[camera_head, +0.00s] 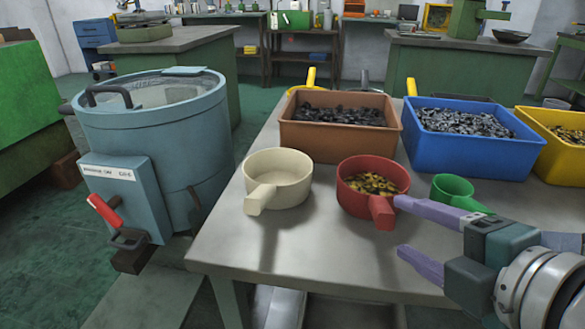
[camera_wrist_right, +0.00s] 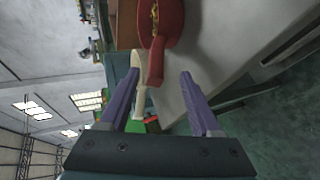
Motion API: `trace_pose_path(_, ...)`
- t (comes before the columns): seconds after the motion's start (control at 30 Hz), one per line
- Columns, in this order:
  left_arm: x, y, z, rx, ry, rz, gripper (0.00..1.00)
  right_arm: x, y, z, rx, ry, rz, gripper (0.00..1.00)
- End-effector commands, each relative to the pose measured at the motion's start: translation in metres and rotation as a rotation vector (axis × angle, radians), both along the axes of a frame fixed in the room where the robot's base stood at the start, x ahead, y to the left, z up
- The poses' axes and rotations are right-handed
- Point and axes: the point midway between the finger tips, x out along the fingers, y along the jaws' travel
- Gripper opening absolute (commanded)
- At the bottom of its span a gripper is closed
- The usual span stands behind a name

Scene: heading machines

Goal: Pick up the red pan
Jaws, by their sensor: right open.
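The red pan (camera_head: 352,199) stands upright on the grey table, with small brass-coloured parts inside. Its short handle (camera_head: 382,211) points toward the front right. My right gripper (camera_head: 402,228) is open and empty, just in front and to the right of the handle. Its upper finger looks close to the handle end in the head view; I cannot tell if they touch. In the right wrist view, the red pan (camera_wrist_right: 172,22) is at the top, and its handle reaches down toward the gap between the purple fingers (camera_wrist_right: 160,80). My left gripper is not in view.
A cream pan (camera_head: 283,172) stands left of the red pan. A green pan (camera_head: 453,188) is to the right, partly behind my right gripper. Brown (camera_head: 330,142), blue (camera_head: 455,150) and yellow (camera_head: 552,150) bins line the back. A blue drum machine (camera_head: 150,140) stands left of the table.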

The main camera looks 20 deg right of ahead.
Motion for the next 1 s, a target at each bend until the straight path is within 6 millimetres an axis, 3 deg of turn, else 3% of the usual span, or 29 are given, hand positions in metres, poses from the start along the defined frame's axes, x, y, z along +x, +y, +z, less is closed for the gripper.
trace_pose_path(0.2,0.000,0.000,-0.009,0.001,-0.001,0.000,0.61,0.030,-0.002,-0.012,-0.005,-0.007,0.003,0.64)
trace_pose_path(0.43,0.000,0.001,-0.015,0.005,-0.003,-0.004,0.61,0.048,-0.003,-0.019,-0.002,-0.005,0.002,0.64)
trace_pose_path(0.7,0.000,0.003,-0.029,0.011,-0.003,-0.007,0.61,0.084,-0.004,-0.033,-0.002,-0.004,0.002,0.64)
trace_pose_path(1.0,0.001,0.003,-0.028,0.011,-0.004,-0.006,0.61,0.089,-0.004,-0.034,-0.002,-0.002,0.002,0.64)
